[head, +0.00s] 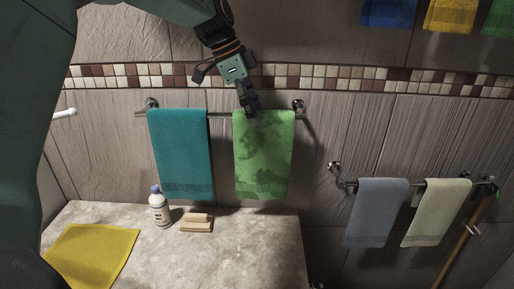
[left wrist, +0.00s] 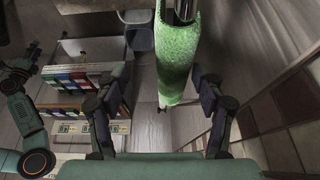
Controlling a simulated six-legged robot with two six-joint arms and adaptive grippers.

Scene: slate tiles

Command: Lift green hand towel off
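The green hand towel (head: 265,160) hangs folded over a wall bar (head: 222,115), to the right of a teal towel (head: 182,155). My left gripper (head: 250,108) is at the towel's top edge, left of its middle. In the left wrist view the fingers of my left gripper (left wrist: 156,102) are spread wide, and the green towel (left wrist: 178,55) shows between them, closer to the right finger. No grip on it shows. An arm of mine, likely the right, shows at the left edge of that view; its gripper's state is unclear.
A stone counter (head: 240,250) below holds a bottle (head: 159,208), a soap-like block (head: 197,222) and a yellow cloth (head: 92,256). A grey-blue towel (head: 376,212) and a cream towel (head: 437,212) hang on a lower right bar. The wall lies close behind the towels.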

